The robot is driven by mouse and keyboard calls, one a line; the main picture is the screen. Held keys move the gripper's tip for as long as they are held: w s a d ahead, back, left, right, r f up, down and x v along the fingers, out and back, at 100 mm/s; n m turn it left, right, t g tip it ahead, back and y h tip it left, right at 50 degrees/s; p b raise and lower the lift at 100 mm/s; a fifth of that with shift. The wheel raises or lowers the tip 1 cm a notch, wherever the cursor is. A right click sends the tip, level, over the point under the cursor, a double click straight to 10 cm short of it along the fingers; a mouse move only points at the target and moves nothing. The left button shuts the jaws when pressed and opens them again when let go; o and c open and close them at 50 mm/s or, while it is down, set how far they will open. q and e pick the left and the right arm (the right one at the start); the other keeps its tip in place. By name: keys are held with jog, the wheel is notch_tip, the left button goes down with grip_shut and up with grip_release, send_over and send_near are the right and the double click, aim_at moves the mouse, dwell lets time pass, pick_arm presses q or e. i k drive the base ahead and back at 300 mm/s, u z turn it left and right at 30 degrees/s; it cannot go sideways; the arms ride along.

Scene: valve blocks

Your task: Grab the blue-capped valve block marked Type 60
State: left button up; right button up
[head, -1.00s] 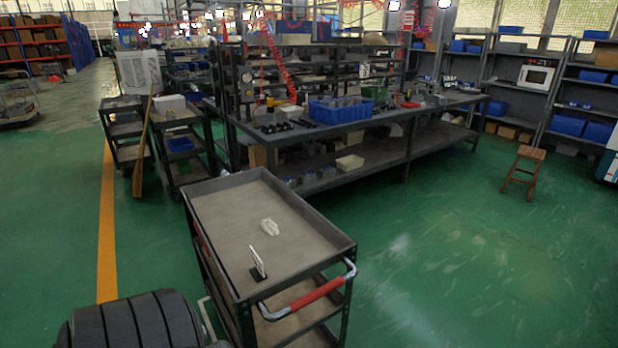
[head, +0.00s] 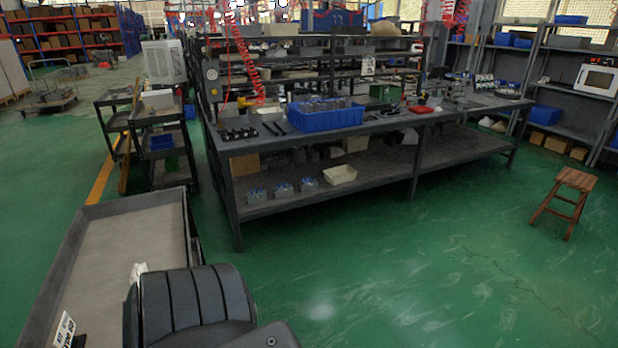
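Small grey blocks with blue tops stand in groups on the lower shelf of the long workbench, at the left (head: 257,195), in the middle (head: 284,189) and at the right (head: 308,184). They look like valve blocks, but they are too small for any type marking to be read. A blue crate (head: 327,121) on the bench top holds more grey parts. A white card (head: 64,329) with dark lettering stands on the grey cart (head: 165,210) at the lower left; its text cannot be read clearly. Neither of my grippers is in view.
The workbench (head: 238,142) spans the middle, with a cream tray (head: 340,175) on its lower shelf. Small carts stand left of it. A wooden stool (head: 567,200) stands at right. The green floor (head: 400,270) before the bench is open.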

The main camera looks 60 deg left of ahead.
aim_at(260, 196)
jog(key=i, duration=1.45)
jog(key=u, duration=1.95)
jog(key=i, duration=1.4)
jog(key=u, duration=0.9)
